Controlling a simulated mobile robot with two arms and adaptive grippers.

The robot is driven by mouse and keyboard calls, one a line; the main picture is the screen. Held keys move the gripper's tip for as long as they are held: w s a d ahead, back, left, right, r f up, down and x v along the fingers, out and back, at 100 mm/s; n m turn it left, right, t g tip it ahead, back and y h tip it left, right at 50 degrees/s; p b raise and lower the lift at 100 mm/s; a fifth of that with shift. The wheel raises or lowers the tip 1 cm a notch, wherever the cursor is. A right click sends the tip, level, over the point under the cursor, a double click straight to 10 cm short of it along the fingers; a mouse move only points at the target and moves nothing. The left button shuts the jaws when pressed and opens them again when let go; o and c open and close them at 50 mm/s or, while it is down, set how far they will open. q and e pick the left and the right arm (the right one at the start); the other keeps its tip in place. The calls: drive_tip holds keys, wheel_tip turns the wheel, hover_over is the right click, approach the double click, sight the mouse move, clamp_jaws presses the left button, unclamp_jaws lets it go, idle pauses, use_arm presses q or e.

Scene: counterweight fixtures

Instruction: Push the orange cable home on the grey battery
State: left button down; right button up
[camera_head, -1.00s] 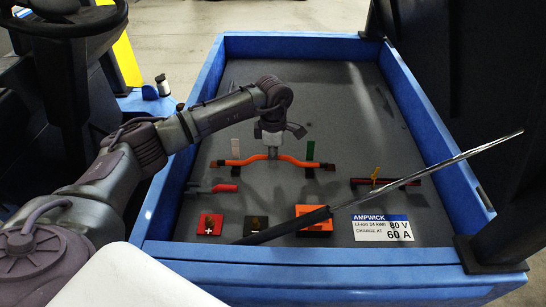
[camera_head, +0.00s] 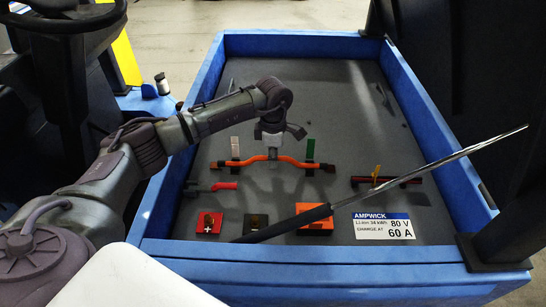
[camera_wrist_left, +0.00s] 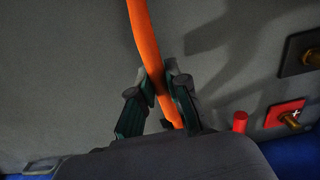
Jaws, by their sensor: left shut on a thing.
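The orange cable (camera_head: 292,161) lies across the top of the grey battery (camera_head: 340,90), between a holder with a white tag (camera_head: 235,146) and one with a green tag (camera_head: 310,149). Dark ends of the cable show just outside the holders. I cannot tell how deep it sits in either one. My left gripper (camera_head: 272,160) reaches down from above and is shut on the cable near its middle. In the left wrist view the cable (camera_wrist_left: 145,45) runs between the two fingers (camera_wrist_left: 158,108). My right gripper is not in view.
Blue walls (camera_head: 435,125) surround the battery top. In front are a red block (camera_head: 209,223), a dark block (camera_head: 256,222) and an orange block (camera_head: 315,224). A long rod (camera_head: 430,168) crosses above them. A red-handled tool (camera_head: 224,186) lies left, a dark red bar (camera_head: 390,182) right.

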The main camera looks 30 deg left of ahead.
use_arm(q)
drive_tip(key=shift+f, duration=0.3)
